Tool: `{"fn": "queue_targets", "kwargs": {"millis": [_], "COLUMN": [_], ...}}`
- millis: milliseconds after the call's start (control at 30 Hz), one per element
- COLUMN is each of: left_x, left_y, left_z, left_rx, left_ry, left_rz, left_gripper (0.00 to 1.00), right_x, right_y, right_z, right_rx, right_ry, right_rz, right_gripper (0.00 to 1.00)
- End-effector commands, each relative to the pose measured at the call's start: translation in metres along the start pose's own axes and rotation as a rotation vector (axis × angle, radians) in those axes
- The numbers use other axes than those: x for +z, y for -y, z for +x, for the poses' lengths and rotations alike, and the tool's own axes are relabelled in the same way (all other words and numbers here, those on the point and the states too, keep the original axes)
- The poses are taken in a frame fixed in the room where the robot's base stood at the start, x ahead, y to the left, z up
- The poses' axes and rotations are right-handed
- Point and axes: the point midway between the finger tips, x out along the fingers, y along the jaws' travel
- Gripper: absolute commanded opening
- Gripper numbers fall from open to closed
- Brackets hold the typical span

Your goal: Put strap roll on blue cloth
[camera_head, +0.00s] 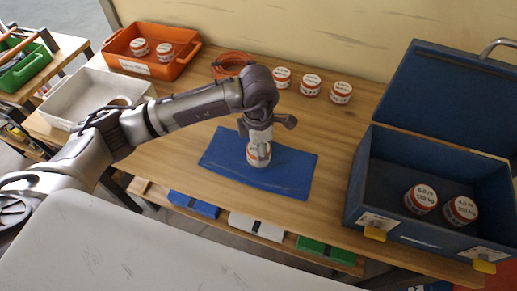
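A round white-and-red labelled roll (258,158) is at the middle of the blue cloth (290,172), which lies flat on the wooden bench. It appears to be one of the strap rolls. My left gripper (260,142) points down directly over this roll, at its top, and hides part of it. I cannot tell whether the fingers grip it or only touch it. Similar rolls stand in a row at the back of the bench: one (282,78), another (310,85) and a third (341,93). My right gripper is not in view.
An orange bin (118,48) holds two similar rolls. A white tray (75,92) stands left, partly behind my arm. An orange coil (232,58) lies at the back. An open blue case (390,150) at right holds two rolls. Bench between cloth and case is clear.

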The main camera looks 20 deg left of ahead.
Motion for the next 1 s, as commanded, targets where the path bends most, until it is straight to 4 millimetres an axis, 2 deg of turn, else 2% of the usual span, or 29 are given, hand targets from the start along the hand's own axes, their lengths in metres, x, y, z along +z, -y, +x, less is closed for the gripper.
{"fn": "queue_targets", "kwargs": {"millis": [33,67,100,233,567,667,767,867,1000], "left_x": [-0.004,-0.004,-0.004,-0.004,-0.003,-0.003,-0.003,-0.001,-0.001], "left_y": [0.006,0.006,0.007,0.007,0.005,0.005,0.005,0.003,0.003], "left_z": [0.011,0.012,0.013,0.011,0.008,0.002,-0.009,-0.022,-0.056], "left_rx": [-0.017,-0.018,-0.019,-0.019,-0.015,-0.015,-0.015,-0.009,-0.008], "left_ry": [-0.016,-0.017,-0.019,-0.018,-0.013,-0.013,-0.013,-0.007,-0.006], "left_rz": [0.004,0.004,0.005,0.004,0.004,0.004,0.004,0.004,0.005], "left_gripper": [0.24,0.17,0.68,0.89,0.91,0.91,0.91,0.91,0.91], "right_x": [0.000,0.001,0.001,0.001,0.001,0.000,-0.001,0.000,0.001], "right_y": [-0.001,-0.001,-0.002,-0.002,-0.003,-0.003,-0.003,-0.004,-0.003], "right_z": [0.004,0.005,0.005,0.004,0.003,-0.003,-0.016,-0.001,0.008], "right_rx": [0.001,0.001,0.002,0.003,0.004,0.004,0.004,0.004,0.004], "right_ry": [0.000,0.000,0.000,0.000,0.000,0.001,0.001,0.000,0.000], "right_rz": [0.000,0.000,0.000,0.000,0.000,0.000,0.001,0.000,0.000], "right_gripper": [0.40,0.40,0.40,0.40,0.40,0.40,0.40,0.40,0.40]}}
